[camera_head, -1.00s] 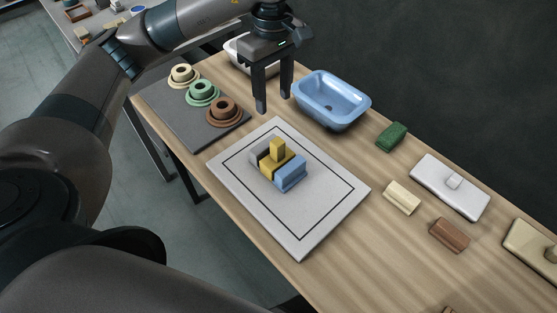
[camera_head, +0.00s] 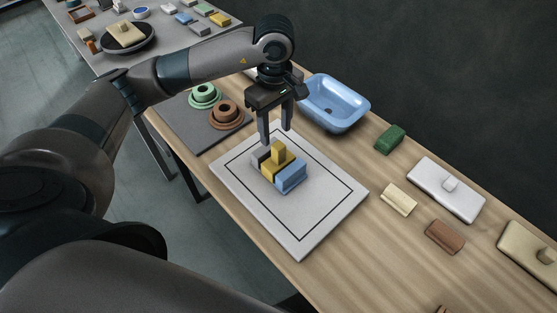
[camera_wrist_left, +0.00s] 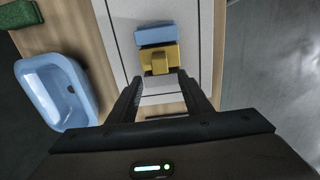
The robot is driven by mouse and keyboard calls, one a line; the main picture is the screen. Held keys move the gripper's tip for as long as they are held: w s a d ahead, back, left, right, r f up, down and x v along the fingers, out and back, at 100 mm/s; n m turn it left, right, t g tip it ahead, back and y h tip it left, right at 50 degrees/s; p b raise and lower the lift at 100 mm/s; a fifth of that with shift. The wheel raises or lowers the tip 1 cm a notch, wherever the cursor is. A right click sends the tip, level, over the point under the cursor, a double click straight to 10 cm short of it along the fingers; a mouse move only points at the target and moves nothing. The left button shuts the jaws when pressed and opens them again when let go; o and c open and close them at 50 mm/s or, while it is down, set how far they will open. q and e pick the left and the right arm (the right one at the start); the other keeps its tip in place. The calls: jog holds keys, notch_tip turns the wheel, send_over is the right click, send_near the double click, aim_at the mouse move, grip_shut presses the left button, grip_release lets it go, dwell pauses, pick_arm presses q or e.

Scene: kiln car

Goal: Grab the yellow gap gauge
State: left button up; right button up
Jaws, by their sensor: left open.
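The yellow gap gauge (camera_head: 279,153) stands on the white board (camera_head: 310,227), with its narrow upright grip on top. It sits between a blue block (camera_head: 290,178) and a grey block (camera_head: 259,154). My left gripper (camera_head: 276,143) is open and points down, above and just behind the gauge, with nothing between its fingers. In the left wrist view the gauge (camera_wrist_left: 160,62) lies ahead of the fingertips (camera_wrist_left: 163,80), with the blue block (camera_wrist_left: 155,36) beyond it. My right gripper is not in view.
A blue basin (camera_head: 334,104) stands behind the board. Green and brown ringed pieces (camera_head: 226,113) lie on a dark mat at the left. A green block (camera_head: 390,139), cream block (camera_head: 399,199), brown block (camera_head: 445,237) and white lidded slab (camera_head: 446,189) lie to the right.

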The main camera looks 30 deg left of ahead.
aim_at(279, 145)
pick_arm(q)
notch_tip(279, 145, down, 2)
jog(key=shift+f+p, duration=0.15)
jog(key=shift+p, duration=0.2)
jog(key=shift+f, duration=0.5)
jog(key=shift+s+d+f+p, duration=0.15)
jog(key=shift+d+f+p, duration=0.2)
jog(key=shift+f+p, duration=0.4)
jog(key=f, duration=0.1)
jog(key=p, duration=0.1)
jog(key=f, duration=0.1)
jog(key=shift+s+d+f+p, duration=0.15)
jog(key=shift+d+f+p, duration=0.1)
jog(key=shift+f+p, duration=0.1)
jog(key=shift+f, duration=0.5)
grip_shut()
